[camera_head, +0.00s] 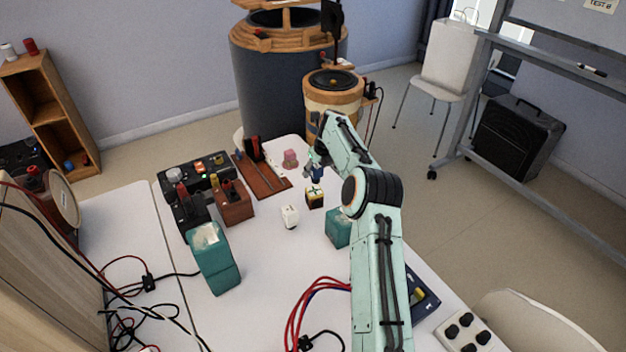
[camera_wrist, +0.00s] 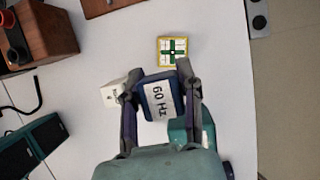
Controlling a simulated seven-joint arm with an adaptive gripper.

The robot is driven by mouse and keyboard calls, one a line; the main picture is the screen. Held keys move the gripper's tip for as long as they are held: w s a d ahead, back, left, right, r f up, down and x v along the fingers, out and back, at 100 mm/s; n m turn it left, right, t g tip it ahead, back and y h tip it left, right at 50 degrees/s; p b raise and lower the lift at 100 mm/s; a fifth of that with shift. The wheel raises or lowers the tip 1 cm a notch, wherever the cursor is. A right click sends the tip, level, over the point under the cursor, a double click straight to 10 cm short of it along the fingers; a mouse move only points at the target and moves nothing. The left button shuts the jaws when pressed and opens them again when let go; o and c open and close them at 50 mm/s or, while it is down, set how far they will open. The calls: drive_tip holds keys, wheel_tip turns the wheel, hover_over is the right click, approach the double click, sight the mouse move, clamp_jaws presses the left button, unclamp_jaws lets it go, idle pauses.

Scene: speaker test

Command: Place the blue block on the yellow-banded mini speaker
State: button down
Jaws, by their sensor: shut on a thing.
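My gripper (camera_head: 316,168) is shut on the blue block (camera_wrist: 160,98). The block has a white "60 Hz" label facing the wrist camera and sits between both fingers. In the head view the blue block (camera_head: 317,177) shows small and partly covered below the fingers. The yellow-banded mini speaker (camera_head: 314,200) stands on the white table, just below the block in the head view. In the wrist view the speaker (camera_wrist: 172,49) shows its pale top with a green cross and a yellow rim, beyond the held block and apart from it in the picture.
A small white cube (camera_head: 290,217) stands left of the speaker, and a teal box (camera_head: 338,228) stands to its lower right. A pink block (camera_head: 290,159), a brown box (camera_head: 234,204) and a larger teal speaker (camera_head: 214,260) are also on the table (camera_head: 265,270). Red and blue cables lie in front.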

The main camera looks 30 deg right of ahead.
sight(313, 189)
drive_tip(key=shift+w+d+f, duration=0.35)
drive_tip(key=shift+w+f, duration=0.25)
drive_tip(key=shift+f, duration=0.2)
drive_tip(key=shift+w+d+f, duration=0.3)
drive_tip(key=shift+w+f, duration=0.3)
drive_tip(key=shift+f, duration=0.15)
drive_tip(key=shift+w+f, duration=0.1)
drive_tip(key=shift+f, duration=1.45)
drive_tip(key=c, duration=0.8)
unclamp_jaws()
drive_tip(key=shift+f, duration=0.1)
drive_tip(key=shift+o, duration=0.2)
